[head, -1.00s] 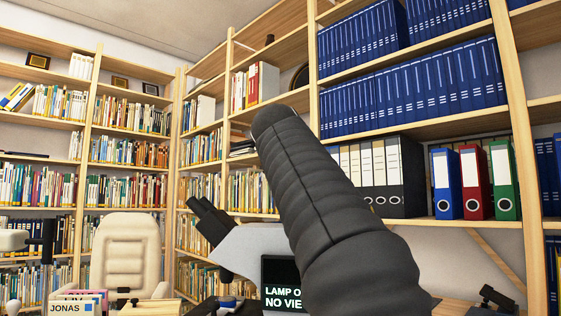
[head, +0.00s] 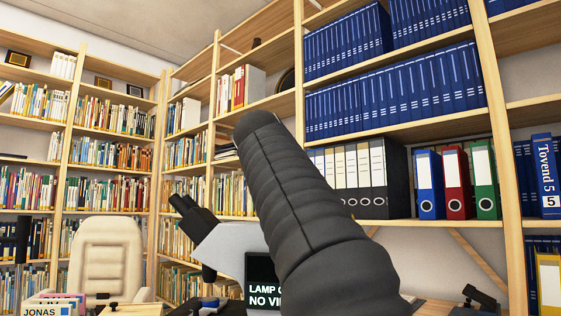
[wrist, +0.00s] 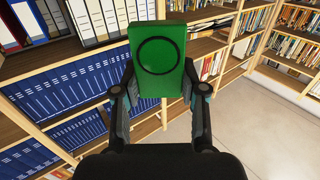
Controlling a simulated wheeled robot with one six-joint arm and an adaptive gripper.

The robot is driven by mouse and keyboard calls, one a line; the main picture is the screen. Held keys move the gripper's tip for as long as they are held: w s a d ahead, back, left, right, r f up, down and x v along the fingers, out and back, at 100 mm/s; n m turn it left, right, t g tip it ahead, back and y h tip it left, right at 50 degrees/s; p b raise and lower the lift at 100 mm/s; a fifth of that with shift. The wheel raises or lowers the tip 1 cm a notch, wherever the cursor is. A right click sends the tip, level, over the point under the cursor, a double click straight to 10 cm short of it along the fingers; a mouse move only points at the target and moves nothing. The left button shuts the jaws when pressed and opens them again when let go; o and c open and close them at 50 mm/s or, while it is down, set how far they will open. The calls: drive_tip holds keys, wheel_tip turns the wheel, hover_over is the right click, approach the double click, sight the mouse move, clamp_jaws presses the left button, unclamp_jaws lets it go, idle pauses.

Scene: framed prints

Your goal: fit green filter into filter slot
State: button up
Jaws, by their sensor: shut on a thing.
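The green filter (wrist: 157,60) is a flat green plate with a dark ring on its face. In the wrist view it stands between the two fingertips of my gripper (wrist: 162,88), which is shut on it. In the head view my dark, ribbed arm fills the middle, and neither my gripper nor the filter can be made out. Behind the arm stands a grey and black microscope-like device (head: 228,245) with a dark screen (head: 262,278) whose lettering is partly covered. I cannot make out the filter slot in either view.
Wooden shelves with books (head: 115,155), blue volumes (head: 395,95) and binders (head: 430,185) line the walls. A cream chair (head: 106,258) stands at the left, near a box marked JONAS (head: 45,309). A small black object (head: 478,298) sits at the lower right. Open floor (wrist: 265,125) shows in the wrist view.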

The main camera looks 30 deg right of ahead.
drive_tip(key=shift+f+b, duration=1.4)
drive_tip(key=shift+f, duration=0.4)
drive_tip(key=shift+f+b, duration=2.25)
drive_tip(key=shift+f, duration=0.05)
drive_tip(key=o, duration=1.3)
drive_tip(key=shift+c, duration=0.2)
drive_tip(key=v, duration=1.2)
